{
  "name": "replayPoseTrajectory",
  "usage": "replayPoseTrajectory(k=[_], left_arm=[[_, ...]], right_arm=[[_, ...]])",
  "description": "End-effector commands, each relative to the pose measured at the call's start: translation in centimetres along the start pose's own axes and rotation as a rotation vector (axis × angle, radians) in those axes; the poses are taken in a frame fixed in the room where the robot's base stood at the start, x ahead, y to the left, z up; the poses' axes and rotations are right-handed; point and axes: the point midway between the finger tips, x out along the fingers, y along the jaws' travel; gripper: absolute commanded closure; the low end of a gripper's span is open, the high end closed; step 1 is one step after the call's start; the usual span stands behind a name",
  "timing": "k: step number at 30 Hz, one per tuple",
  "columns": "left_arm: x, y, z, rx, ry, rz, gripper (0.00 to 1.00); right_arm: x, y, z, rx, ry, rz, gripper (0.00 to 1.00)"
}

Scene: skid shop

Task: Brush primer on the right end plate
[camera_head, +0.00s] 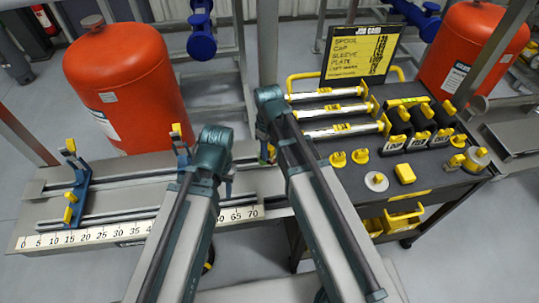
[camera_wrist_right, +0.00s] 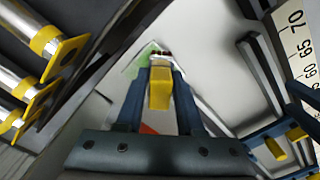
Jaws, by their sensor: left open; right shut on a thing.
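My right gripper (camera_wrist_right: 160,74) is shut on a yellow-handled tool (camera_wrist_right: 160,92), apparently the brush; its pale, dark-tipped far end points away from the wrist. A green patch (camera_wrist_right: 138,62) shows beside that end; I cannot tell whether it is the end plate or whether they touch. In the head view my right wrist (camera_head: 268,95) reaches over the gap between bench and cart and hides its jaws. My left gripper (camera_head: 212,150) is open over the bench's right part, its fingers mostly hidden by its own arm. I cannot make out the right end plate clearly.
The bench carries rails, a ruler (camera_head: 100,233) and blue clamps (camera_head: 76,190) with yellow pads. The dark cart (camera_head: 345,185) at right holds silver rods (camera_head: 325,92), black blocks (camera_head: 396,141) and yellow pieces. An orange tank (camera_head: 125,80) stands behind the bench.

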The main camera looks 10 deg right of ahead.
Motion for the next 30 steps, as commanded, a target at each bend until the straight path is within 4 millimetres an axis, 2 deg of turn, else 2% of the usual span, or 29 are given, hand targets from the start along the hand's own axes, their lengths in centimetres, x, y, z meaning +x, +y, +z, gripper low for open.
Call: replayPoseTrajectory(k=[3, 13, 24, 30], left_arm=[[-0.1, 0.0, 0.0, 0.000, 0.000, 0.000, 0.59], [-0.1, 0.0, 0.0, 0.000, 0.000, 0.000, 0.59], [0.1, 0.0, 0.0, 0.000, 0.000, 0.000, 0.59], [0.1, 0.0, 0.0, 0.000, 0.000, 0.000, 0.59]], right_arm=[[-0.1, 0.8, -0.9, 0.000, 0.001, 0.000, 1.00], [-0.1, 1.1, -1.3, 0.000, 0.001, -0.001, 1.00], [0.1, 3.0, -3.5, 0.001, 0.001, -0.001, 1.00], [0.1, 3.4, -3.9, 0.000, 0.002, 0.000, 1.00]])
